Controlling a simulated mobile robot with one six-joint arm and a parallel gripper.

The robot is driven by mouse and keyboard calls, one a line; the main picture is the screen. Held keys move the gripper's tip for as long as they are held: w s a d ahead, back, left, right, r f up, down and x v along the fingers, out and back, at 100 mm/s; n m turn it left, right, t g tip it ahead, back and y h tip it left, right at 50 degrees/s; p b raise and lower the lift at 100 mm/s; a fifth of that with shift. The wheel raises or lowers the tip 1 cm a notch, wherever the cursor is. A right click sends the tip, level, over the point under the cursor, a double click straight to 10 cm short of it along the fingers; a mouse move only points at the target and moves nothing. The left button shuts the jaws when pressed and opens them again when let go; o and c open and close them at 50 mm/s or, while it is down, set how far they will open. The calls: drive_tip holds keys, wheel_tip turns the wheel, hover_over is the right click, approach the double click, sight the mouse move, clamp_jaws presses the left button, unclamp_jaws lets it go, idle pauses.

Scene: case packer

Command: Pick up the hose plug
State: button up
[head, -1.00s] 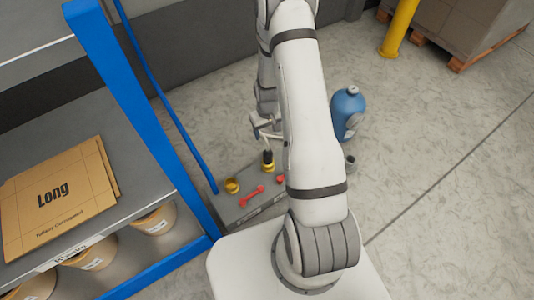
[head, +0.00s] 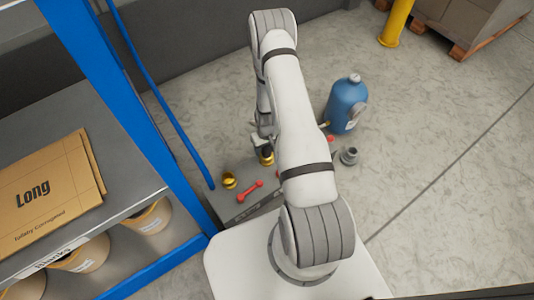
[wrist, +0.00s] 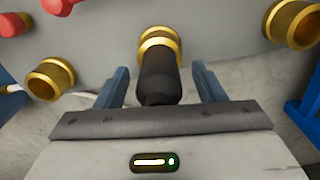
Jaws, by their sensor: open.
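The likely hose plug is a black grip with a gold collar. In the wrist view its black body (wrist: 157,78) points toward my gripper (wrist: 160,72), with the gold collar at its far end. My gripper is open, with one blue finger on each side of the black body and visible gaps between. In the head view the gold collar of the plug (head: 266,158) shows on the grey board, just below my gripper (head: 262,140). My wrist hides the black part there.
A gold ring (head: 228,180) and a red double-ended part (head: 250,190) lie to the left on the grey board (head: 236,209). A grey fitting (head: 349,155) and a blue bottle (head: 346,105) stand to the right. A blue shelf post (head: 150,130) rises at the left.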

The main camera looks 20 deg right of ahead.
drive_tip(key=shift+f, duration=0.65)
drive_tip(key=shift+c, duration=0.2)
drive_tip(key=c, duration=1.1)
drive_tip(key=shift+r, duration=0.1)
drive_tip(key=shift+c, duration=0.2)
